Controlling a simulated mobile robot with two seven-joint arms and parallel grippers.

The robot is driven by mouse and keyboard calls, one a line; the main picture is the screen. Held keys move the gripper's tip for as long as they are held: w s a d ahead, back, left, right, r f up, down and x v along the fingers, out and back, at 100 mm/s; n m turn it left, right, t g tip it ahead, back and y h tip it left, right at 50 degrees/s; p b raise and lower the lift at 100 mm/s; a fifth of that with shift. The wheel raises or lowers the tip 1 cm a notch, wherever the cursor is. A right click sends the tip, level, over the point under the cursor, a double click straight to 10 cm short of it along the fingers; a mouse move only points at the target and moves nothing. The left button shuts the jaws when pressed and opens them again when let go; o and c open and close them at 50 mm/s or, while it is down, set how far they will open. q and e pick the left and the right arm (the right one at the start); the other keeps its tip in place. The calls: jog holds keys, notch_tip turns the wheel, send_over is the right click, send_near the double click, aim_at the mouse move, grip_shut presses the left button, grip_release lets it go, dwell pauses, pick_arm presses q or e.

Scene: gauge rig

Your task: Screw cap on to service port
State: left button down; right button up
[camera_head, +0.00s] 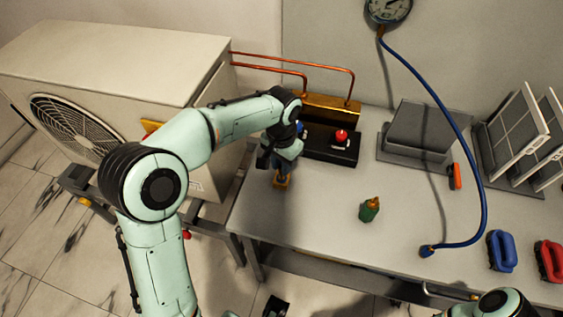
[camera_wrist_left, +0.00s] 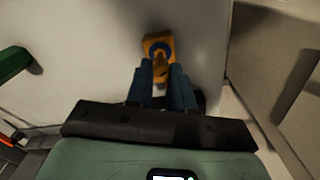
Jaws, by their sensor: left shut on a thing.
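My left gripper (camera_head: 283,172) points down at the left part of the bench and is shut on a small piece that looks like the cap. In the left wrist view its blue fingers (camera_wrist_left: 160,75) close around this small brownish piece (camera_wrist_left: 160,67), mostly hidden between the fingertips. Directly below is an orange holder (camera_wrist_left: 157,43) with a dark blue ring; it also shows in the head view (camera_head: 282,183). I cannot tell whether the piece is clear of the holder. The service port cannot be made out for sure; copper pipes (camera_head: 300,58) run to a brass block (camera_head: 328,105). My right gripper is out of view.
A black box (camera_head: 330,149) with a red knob (camera_head: 341,136) stands just behind my left gripper. A green bottle (camera_head: 369,209) stands on the bench (camera_head: 320,220). A blue hose (camera_head: 465,150) hangs from a gauge (camera_head: 388,8). The front middle is mostly clear.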

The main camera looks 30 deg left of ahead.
pick_arm(q)
jog(key=shift+f, duration=0.25)
dwell(0.4)
jog(key=shift+f+b, duration=0.65)
jog(key=shift+f, duration=0.3)
jog(key=shift+f, duration=0.1)
dwell(0.9)
jog(key=m+p, duration=0.1)
jog(key=m, duration=0.1)
jog(key=shift+m, duration=0.3)
jog(key=shift+m+p, duration=0.5)
jog(key=shift+m, duration=0.8)
